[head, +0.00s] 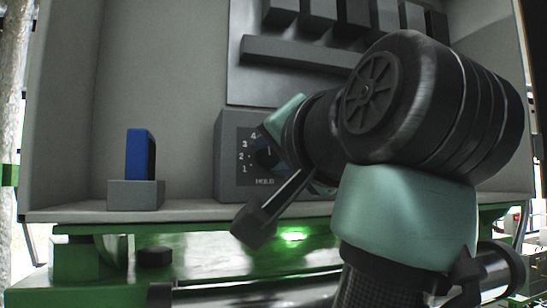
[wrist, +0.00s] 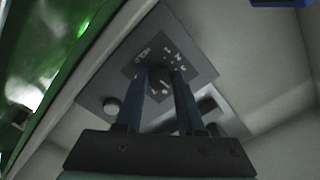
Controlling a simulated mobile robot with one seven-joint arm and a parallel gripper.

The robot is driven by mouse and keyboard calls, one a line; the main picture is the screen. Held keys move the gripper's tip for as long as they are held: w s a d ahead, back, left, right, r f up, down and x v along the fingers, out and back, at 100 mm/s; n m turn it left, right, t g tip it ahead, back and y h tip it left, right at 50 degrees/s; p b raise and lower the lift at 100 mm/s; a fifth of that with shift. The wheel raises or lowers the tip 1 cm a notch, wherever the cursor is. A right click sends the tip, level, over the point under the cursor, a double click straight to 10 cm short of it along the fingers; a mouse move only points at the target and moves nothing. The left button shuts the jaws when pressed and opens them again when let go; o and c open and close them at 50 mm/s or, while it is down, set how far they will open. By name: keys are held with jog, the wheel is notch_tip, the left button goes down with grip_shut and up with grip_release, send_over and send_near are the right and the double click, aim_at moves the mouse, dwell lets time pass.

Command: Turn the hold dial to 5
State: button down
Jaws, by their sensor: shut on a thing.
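The hold dial's dark plate (head: 245,172) sits on the front of a grey box (head: 228,160). The numbers 1 to 4 and the HOLD label show on it in the head view; the rest is hidden behind my arm. In the wrist view the dark round knob (wrist: 159,86) of the dial lies between the two fingers of my gripper (wrist: 160,74). The fingers are shut on the knob from both sides. A small light mark shows on the knob, but I cannot tell which number it points at. In the head view my fingertips are mostly hidden by my wrist.
A blue block (head: 140,154) stands in a grey holder (head: 135,195) left of the dial box. A dark panel (head: 245,80) with a long ledge and several blocks is above. A green frame (head: 200,238) runs below the grey shelf (head: 190,211).

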jog(key=shift+r+m, duration=0.1)
jog(key=shift+m, duration=0.5)
jog(key=c, duration=0.5)
grip_release()
